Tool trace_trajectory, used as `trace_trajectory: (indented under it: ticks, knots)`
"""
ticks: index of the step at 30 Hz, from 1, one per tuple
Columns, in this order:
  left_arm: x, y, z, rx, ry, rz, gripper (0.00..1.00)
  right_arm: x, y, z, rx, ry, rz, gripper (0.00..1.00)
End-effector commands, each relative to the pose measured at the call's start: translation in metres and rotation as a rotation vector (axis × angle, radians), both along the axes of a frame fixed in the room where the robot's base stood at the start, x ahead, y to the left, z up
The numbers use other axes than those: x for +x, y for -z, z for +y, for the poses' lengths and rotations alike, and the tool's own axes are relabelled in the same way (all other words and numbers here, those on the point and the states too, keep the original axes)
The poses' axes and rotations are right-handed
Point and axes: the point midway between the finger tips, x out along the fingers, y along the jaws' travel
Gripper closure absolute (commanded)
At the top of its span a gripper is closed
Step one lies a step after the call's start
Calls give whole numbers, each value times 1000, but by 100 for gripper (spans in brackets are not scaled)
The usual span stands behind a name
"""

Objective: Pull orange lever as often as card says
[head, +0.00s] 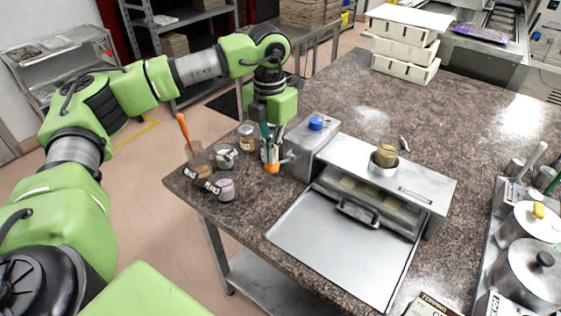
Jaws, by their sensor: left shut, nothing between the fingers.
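A thin orange handle (182,130) stands up at the left edge of the stone counter, above a small jar. A second orange part (272,168) sits low beside the grey box (315,148) with a blue knob, near a short metal rod on the box's left side. I cannot tell for certain which is the lever. My left gripper (271,138) points down just above that second orange part, its fingers shut and empty; contact cannot be judged. A printed card (432,305) is cut off at the bottom edge; no count is readable. My right gripper is out of view.
Small jars (225,188) with dark labels stand left of the box. A metal press (385,180) with a flat tray (345,245) fills the middle. Lidded pots (530,270) stand at right. White moulds (405,50) are stacked behind; the counter's back middle is clear.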

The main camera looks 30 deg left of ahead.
Motion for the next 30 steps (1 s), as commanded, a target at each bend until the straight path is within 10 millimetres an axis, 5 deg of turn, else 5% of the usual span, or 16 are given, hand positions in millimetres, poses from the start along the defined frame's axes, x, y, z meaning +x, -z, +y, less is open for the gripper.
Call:
trace_trajectory:
  ticks: [30]
  knots:
    - [-3, 44, 1, 0, -1, 0, 100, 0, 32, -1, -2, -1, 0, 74]
